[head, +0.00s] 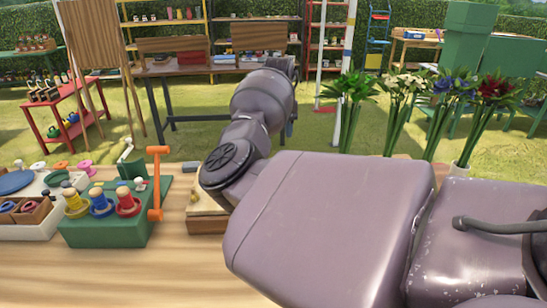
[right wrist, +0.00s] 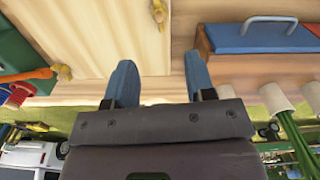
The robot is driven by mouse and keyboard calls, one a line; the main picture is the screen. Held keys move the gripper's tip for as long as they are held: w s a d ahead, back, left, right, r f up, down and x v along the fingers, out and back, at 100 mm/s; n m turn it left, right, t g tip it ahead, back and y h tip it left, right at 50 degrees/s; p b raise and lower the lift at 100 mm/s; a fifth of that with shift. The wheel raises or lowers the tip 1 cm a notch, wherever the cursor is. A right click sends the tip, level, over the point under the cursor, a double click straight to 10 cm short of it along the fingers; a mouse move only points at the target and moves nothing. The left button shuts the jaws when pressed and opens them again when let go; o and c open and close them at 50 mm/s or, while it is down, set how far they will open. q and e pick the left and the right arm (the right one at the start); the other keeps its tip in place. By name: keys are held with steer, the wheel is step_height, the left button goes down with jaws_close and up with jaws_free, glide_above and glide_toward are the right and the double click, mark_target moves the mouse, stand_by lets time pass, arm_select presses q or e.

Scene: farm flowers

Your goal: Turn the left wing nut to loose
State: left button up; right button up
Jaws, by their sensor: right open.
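In the right wrist view, a pale wooden board (right wrist: 95,30) carries two yellowish wing nuts. The left wing nut (right wrist: 63,72) is at the board's lower left edge, and the other wing nut (right wrist: 160,12) is at the upper right. My right gripper (right wrist: 160,80) is open, with its two blue fingers apart and nothing between them. It is to the right of the left wing nut and apart from it. In the head view, my right arm hides most of the board (head: 205,224); only its left part shows. My left gripper is not in view.
A green box (head: 110,232) with colored pegs and an orange crank (head: 157,185) stands left of the board. A wooden box with a blue top (right wrist: 262,38) and grey handle is at the right in the wrist view. Flowers (head: 350,100) stand at the right. Bare tabletop (head: 120,278) lies in front.

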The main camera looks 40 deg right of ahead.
step_height(320, 180, down, 9)
steer(key=shift+w+f+b, duration=0.15)
steer(key=shift+f+b, duration=0.05)
steer(key=shift+b, duration=0.35)
steer(key=shift+f, duration=0.85)
jaws_close()
steer(key=shift+r, duration=0.1)
